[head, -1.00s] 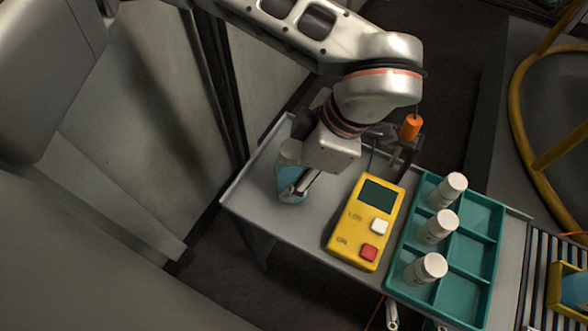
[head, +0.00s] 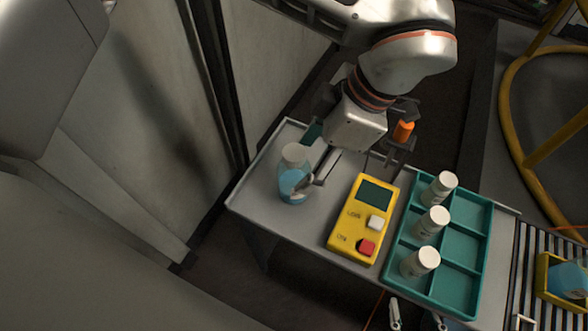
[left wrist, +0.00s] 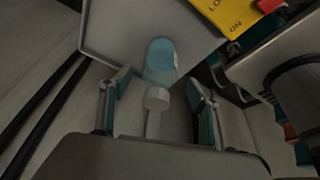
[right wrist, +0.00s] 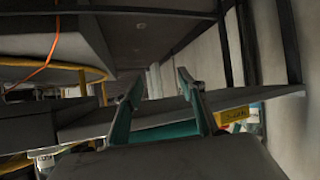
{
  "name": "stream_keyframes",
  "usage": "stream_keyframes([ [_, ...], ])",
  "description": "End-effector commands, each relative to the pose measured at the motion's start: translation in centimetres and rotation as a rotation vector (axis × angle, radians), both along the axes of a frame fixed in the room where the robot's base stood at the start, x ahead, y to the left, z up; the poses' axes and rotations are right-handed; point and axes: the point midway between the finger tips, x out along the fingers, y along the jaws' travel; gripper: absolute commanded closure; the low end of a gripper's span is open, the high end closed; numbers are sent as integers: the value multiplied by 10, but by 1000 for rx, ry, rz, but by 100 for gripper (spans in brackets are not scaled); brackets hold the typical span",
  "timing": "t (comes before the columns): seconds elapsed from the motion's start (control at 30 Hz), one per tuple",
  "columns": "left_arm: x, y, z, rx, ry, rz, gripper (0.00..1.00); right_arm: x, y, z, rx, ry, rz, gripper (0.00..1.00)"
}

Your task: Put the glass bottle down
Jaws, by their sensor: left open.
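The glass bottle (head: 294,178), clear with blue contents and a pale cap, stands upright on the left end of the grey table (head: 252,194). My left gripper (head: 319,156) is just right of the bottle in the head view, its fingers apart. In the left wrist view the bottle (left wrist: 160,62) points its cap toward the camera, between the spread fingers of the left gripper (left wrist: 158,95), with gaps on both sides. My right gripper (right wrist: 160,82) is open and empty in the right wrist view, near the table edge.
A yellow device (head: 350,240) with a white and a red button lies right of the bottle. Beside it is a teal tray (head: 462,247) with three white bottles in its left compartments. A roller conveyor (head: 520,285) is at right.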

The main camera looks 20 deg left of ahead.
Motion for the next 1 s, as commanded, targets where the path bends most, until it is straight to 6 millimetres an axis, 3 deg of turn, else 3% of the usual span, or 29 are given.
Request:
stream_keyframes([
  [0.03, 2, -4, 16, 0, -12, -1, 38, -1, -3, 1, -15, 0, 5, 60],
  [0.1, 4, -9, 27, 1, -11, 1, 38, -3, -6, -2, -31, 7, 9, 60],
  [0.3, 7, -18, 47, 1, -3, 1, 38, -9, -15, -10, -58, 27, 8, 60],
  [0.6, 7, -20, 50, 1, 4, 0, 38, -13, -15, -18, -65, 44, 10, 60],
  [1.0, 7, -20, 54, 1, -2, 0, 38, -8, -15, -10, -60, 27, 7, 60],
])
